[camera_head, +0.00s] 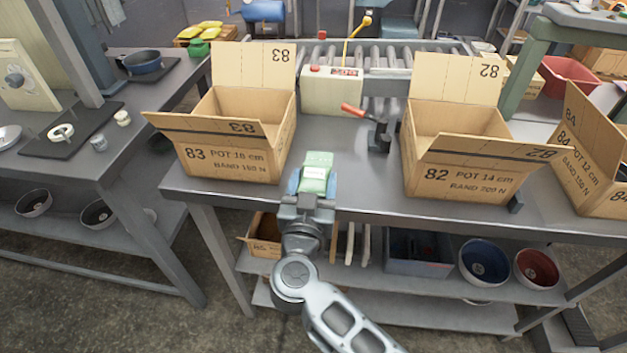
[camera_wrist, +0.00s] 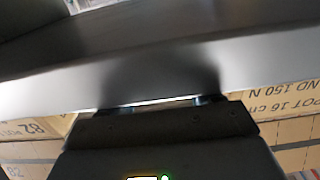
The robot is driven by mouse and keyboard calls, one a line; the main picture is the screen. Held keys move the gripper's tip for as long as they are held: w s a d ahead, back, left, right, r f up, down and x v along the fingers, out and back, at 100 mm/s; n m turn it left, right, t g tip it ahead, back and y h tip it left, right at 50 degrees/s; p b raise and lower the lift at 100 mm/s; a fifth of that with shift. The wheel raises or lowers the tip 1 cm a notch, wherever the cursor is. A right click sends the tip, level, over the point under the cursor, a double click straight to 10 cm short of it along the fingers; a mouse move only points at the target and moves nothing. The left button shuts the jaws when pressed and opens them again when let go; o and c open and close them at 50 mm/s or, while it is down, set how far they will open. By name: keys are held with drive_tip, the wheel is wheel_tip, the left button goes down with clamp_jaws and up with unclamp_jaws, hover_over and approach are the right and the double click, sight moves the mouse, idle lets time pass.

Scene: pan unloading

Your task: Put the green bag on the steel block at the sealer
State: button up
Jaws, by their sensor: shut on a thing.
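The green bag (camera_head: 318,172), with a paler patch on its face, is held in my gripper (camera_head: 313,185) at the front edge of the table. Blue finger pads sit on both sides of the bag. A small dark metal block (camera_head: 379,139) with a red-handled lever (camera_head: 353,110) stands on the table, behind and to the right of the bag and apart from it. A cream machine (camera_head: 332,92) with a red display stands behind them; I cannot tell surely which part is the sealer. In the wrist view, the gripper body shows dark, and the bag cannot be made out.
Open carton 83 (camera_head: 230,160) stands left of my gripper, open carton 82 (camera_head: 458,180) to the right, and another carton (camera_head: 590,165) at the far right. Bare grey tabletop (camera_head: 350,165) lies between the two nearer cartons. A roller conveyor (camera_head: 390,62) runs behind.

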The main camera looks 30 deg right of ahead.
drive_tip(key=shift+f, duration=0.1)
drive_tip(key=shift+s+f, duration=0.1)
drive_tip(key=shift+f, duration=0.35)
drive_tip(key=o, duration=0.7)
drive_tip(key=shift+f, duration=0.1)
drive_tip(key=o, duration=0.4)
drive_tip(key=shift+f, duration=0.15)
drive_tip(key=shift+o, duration=0.2)
drive_tip(key=shift+s+d, duration=0.1)
drive_tip(key=shift+d, duration=0.05)
drive_tip(key=shift+r+b, duration=0.3)
drive_tip(key=shift+r, duration=0.3)
drive_tip(key=v, duration=1.2)
drive_tip(key=shift+r, duration=0.4)
